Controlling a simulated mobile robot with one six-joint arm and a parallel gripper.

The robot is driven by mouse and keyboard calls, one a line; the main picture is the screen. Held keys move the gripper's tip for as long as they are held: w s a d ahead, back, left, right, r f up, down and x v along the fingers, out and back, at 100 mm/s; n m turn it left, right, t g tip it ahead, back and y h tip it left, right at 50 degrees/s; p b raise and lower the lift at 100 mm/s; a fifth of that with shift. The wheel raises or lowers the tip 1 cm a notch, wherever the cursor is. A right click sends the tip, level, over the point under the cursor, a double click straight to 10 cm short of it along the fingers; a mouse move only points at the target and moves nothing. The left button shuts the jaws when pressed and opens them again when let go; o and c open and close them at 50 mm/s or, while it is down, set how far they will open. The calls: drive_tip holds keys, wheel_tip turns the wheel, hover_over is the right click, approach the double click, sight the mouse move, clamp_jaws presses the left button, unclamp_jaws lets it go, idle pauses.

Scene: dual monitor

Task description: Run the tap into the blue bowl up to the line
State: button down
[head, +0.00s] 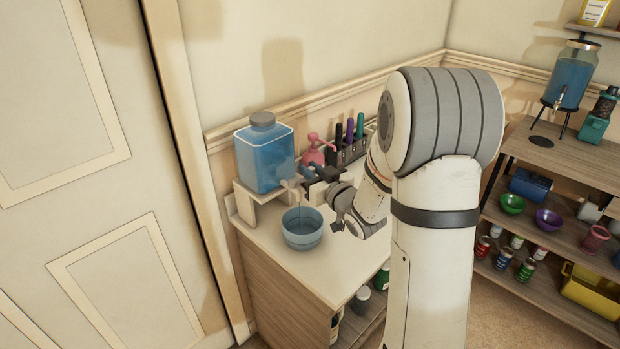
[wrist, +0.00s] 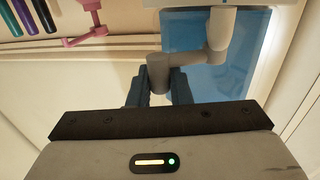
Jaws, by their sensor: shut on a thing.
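A clear dispenser (head: 264,158) of blue liquid with a grey cap stands on a small raised stand at the counter's left end. Its pale tap (head: 291,184) sticks out at the lower front. The blue bowl (head: 302,238) stands upright on the counter below the tap. Its line and the level inside are too small to make out. A faint thin streak shows between tap and bowl; I cannot tell if it is running liquid. My gripper (head: 309,178) is at the tap. In the wrist view its dark blue fingers (wrist: 158,94) are shut on the grey tap handle (wrist: 159,71).
A pink pump bottle (head: 316,150) and a rack of coloured-handled tools (head: 350,140) stand behind, near the wall. The white counter (head: 330,276) is clear in front of the bowl. At right, a shelf (head: 560,165) holds another dispenser (head: 568,78), bowls and cans.

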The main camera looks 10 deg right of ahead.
drive_tip(key=shift+s+m+h+b, duration=0.25)
drive_tip(key=shift+m+h+b, duration=0.4)
drive_tip(key=shift+h, duration=0.25)
drive_tip(key=c, duration=1.4)
unclamp_jaws()
drive_tip(key=shift+v, duration=3.9)
drive_tip(key=shift+f, duration=0.1)
